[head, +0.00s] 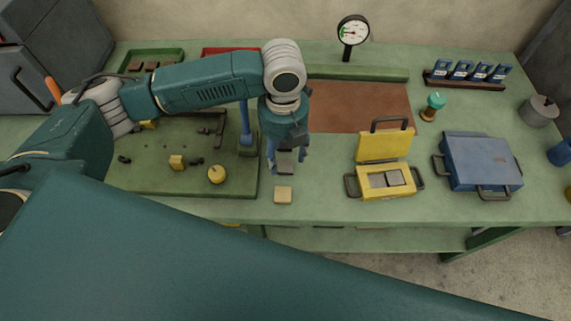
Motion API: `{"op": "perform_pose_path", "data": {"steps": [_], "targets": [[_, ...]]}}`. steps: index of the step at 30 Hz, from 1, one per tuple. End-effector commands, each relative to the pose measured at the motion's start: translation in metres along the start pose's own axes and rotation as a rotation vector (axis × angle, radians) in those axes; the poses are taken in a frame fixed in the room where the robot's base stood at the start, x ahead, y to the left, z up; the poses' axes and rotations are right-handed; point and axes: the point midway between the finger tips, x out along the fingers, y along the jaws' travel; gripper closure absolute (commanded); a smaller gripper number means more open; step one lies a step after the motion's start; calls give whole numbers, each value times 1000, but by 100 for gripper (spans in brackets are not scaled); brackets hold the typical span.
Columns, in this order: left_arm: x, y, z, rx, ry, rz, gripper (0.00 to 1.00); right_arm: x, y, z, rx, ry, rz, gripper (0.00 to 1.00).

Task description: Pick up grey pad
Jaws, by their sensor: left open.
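A small grey pad (286,169) shows between and just beyond the fingertips of my left gripper (286,164), near the table's front edge. The gripper points down and is open, with one blue finger on each side of the pad. I cannot tell whether the fingers touch the pad, and its upper part is partly hidden by the gripper. A tan pad (283,195) lies just in front of it. An open yellow case (371,193) stands to the right with a grey piece (395,178) in it. My right gripper is not in view.
A green board (140,183) with pegs and yellow parts is on the left. A blue case (480,163) lies to the right. A brown mat (350,118), a dial gauge (352,32) and a rack of blue items (465,85) are farther back. Table between the tan pad and yellow case is clear.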

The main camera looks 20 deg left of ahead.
Motion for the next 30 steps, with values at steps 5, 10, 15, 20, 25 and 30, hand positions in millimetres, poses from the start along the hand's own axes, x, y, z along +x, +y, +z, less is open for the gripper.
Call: {"op": "perform_pose_path", "data": {"steps": [5, 10, 15, 20, 25, 30], "targets": [[23, -3, -1, -1, 5, 2, 45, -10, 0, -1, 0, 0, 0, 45], [45, -3, 0, 0, 1, 1, 45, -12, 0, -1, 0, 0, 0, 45], [50, -4, 1, 0, -1, -1, 45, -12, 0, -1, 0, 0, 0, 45], [50, -4, 1, 0, -1, -1, 53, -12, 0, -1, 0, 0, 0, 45], [50, -4, 1, 0, -1, -1, 81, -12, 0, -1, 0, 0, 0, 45], [49, -4, 1, 0, -1, -1, 82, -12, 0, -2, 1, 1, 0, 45]]}}
